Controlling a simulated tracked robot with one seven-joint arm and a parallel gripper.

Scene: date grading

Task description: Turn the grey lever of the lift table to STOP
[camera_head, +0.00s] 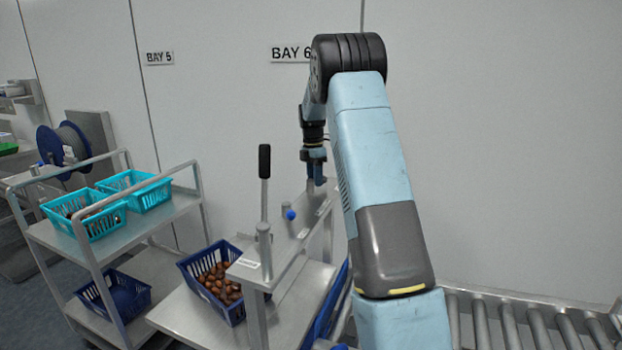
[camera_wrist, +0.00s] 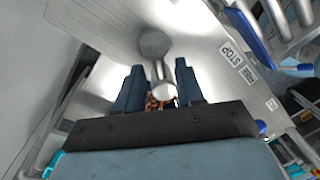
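The grey lever (camera_wrist: 161,70) shows in the wrist view as a round grey hub with a short arm ending in a pale round tip. The arm points down the picture, between my fingers. The labels STOP (camera_wrist: 231,54) and FREE (camera_wrist: 249,75) are on the grey metal top of the lift table (camera_wrist: 205,35), right of the lever. My gripper (camera_wrist: 158,84) is open, one dark blue finger on each side of the lever tip; contact is not visible. In the head view my gripper (camera_head: 317,182) points down over the far end of the lift table's narrow top (camera_head: 285,250).
An upright handle with a black grip (camera_head: 264,162) and a blue knob (camera_head: 290,214) stand near my gripper. A blue crate of dates (camera_head: 190,270) sits below. A cart (camera_head: 150,225) with turquoise baskets is at left, a roller conveyor (camera_head: 510,325) at lower right.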

